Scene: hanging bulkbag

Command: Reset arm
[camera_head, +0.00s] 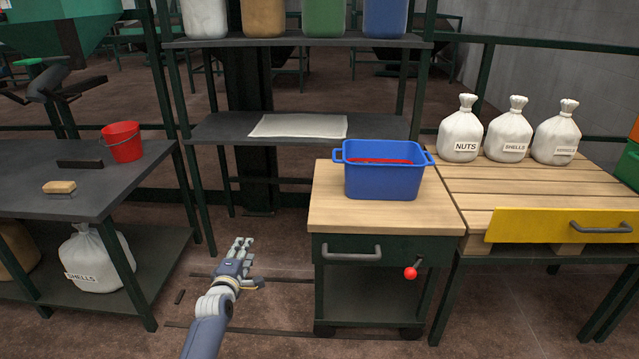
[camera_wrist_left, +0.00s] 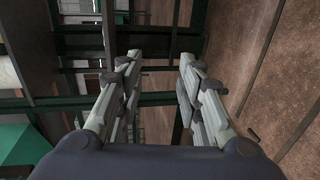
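My left arm comes in from the bottom of the head view, and its gripper (camera_head: 241,245) is held over the floor between the left table and the wooden cart. In the left wrist view the two fingers of the left gripper (camera_wrist_left: 160,62) stand apart with nothing between them. My right arm and gripper do not show in either view.
A blue bin (camera_head: 384,178) stands on the wooden cart (camera_head: 330,212). A dark table (camera_head: 100,190) on the left holds a red bucket (camera_head: 122,142) and a brush (camera_head: 59,187). White sacks (camera_head: 461,135) stand on the slatted table at right. Floor around the gripper is mostly clear.

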